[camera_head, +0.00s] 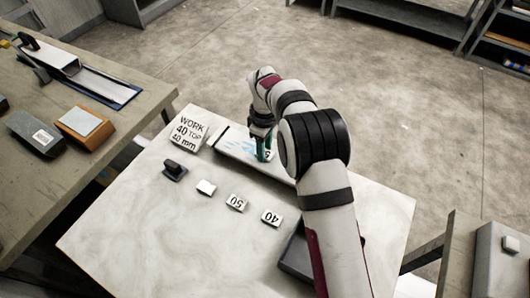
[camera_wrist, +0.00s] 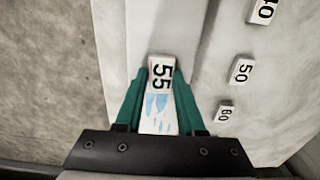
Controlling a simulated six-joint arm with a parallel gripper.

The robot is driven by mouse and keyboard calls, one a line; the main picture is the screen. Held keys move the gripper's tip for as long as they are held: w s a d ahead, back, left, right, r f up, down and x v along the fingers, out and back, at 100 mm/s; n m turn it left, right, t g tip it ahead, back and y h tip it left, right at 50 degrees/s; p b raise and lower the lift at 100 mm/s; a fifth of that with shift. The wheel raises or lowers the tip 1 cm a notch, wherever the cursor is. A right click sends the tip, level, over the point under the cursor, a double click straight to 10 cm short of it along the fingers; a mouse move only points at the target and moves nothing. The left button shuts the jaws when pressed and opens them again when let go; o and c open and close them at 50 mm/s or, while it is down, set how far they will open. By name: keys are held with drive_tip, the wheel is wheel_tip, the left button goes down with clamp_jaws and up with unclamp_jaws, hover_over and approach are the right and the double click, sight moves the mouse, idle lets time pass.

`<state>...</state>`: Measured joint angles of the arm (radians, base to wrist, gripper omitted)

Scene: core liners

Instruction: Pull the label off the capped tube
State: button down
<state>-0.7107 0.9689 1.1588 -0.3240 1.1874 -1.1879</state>
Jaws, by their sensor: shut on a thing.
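My gripper (camera_wrist: 164,76) has green fingers, which come down on either side of a small white piece marked 55 (camera_wrist: 160,72) and are shut on it. In the head view my gripper (camera_head: 264,153) is over a long pale trough-like piece (camera_head: 285,175) on the table, and part of the 55 shows beside the fingers. Blue streaks (camera_head: 236,141) mark the pale surface left of the fingers. They also show between the fingers in the wrist view (camera_wrist: 158,104). I cannot make out a cap or a separate tube. My arm hides part of the long piece.
A sign block (camera_head: 187,132) stands at the left end. A dark tray (camera_head: 296,252) is partly behind my arm. The table's front left is clear.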

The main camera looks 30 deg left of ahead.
drive_tip(key=shift+r, duration=3.75)
